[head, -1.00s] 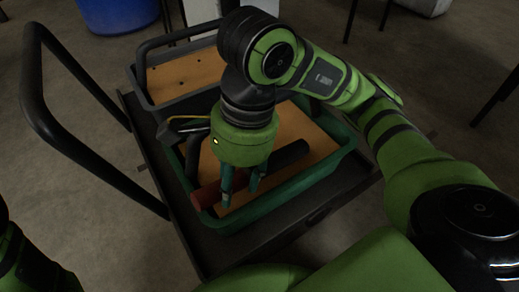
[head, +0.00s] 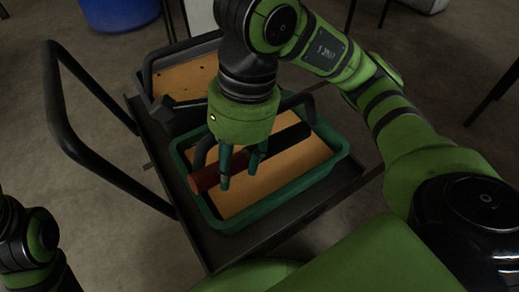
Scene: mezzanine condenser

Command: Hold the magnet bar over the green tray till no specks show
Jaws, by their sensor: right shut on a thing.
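The magnet bar (head: 285,138) is a dark cylinder with a dull red end at the left. My right gripper (head: 239,177) is shut on it near the red end. It holds the bar lengthwise across the green tray (head: 283,199), with the red end by the left rim. The gap between bar and tray floor is hard to judge. The tray has a tan floor; no specks show on its visible part. The bar and gripper hide the rest. My left arm shows at the lower left, but its gripper is out of view.
A grey tray (head: 151,94) with a tan floor and a few dark specks stands behind the green one. Both rest on a dark cart (head: 213,247) with a tall black push handle (head: 62,110) at the left. A blue bin (head: 118,12) stands on the floor behind.

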